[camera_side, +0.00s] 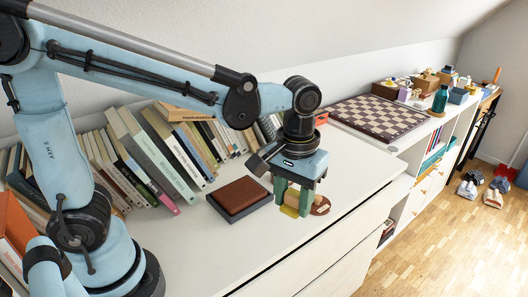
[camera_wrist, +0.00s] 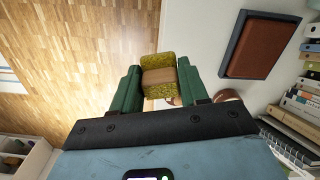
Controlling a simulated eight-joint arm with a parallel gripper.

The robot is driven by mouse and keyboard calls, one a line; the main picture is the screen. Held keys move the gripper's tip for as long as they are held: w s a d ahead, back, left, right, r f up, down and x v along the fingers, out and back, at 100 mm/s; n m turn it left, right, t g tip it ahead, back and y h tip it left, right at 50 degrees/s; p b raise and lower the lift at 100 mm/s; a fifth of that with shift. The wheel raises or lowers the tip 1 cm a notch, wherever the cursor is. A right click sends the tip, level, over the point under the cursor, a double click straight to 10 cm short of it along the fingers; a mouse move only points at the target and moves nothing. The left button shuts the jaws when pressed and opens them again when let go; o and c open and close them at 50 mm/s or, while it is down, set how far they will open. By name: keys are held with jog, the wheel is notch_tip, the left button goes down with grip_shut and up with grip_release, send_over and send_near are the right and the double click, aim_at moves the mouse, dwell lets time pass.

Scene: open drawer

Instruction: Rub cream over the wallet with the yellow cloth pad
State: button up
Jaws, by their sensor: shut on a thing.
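My gripper (camera_side: 292,206) is shut on the yellow cloth pad (camera_side: 289,211), low over the white top near its front edge. In the wrist view the pad (camera_wrist: 158,62) is yellow-green with a tan middle and sits between my green fingers (camera_wrist: 160,72). The brown leather wallet (camera_side: 238,195) lies flat on a dark grey mat (camera_side: 245,212), left of my gripper and apart from it. The wallet also shows at the upper right of the wrist view (camera_wrist: 266,48). I cannot make out any cream on it.
A round brown lid or tin (camera_side: 321,206) is just right of my fingers, partly hidden in the wrist view. Rows of books (camera_side: 150,150) stand behind the wallet. A chessboard (camera_side: 380,118) lies farther back. The white top (camera_side: 275,240) is clear in front of the wallet.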

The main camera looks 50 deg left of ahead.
jog(key=w+a+f+n, duration=0.1)
jog(key=w+a+n, duration=0.2)
jog(key=w+a, duration=0.55)
jog(key=w+a+f+n, duration=0.1)
jog(key=w+a+n, duration=0.4)
jog(key=a, duration=0.6)
jog(key=shift+m, duration=0.6)
jog(key=shift+w+d+f, duration=0.1)
jog(key=shift+w+f, duration=0.05)
jog(key=shift+f, duration=0.75)
jog(key=shift+w+d+f, duration=0.1)
jog(key=shift+w+f, duration=0.1)
jog(key=shift+f, duration=0.7)
jog(key=shift+w+f, duration=0.15)
jog(key=shift+f, duration=0.75)
jog(key=shift+f, duration=0.6)
notch_tip(320, 180, up, 7)
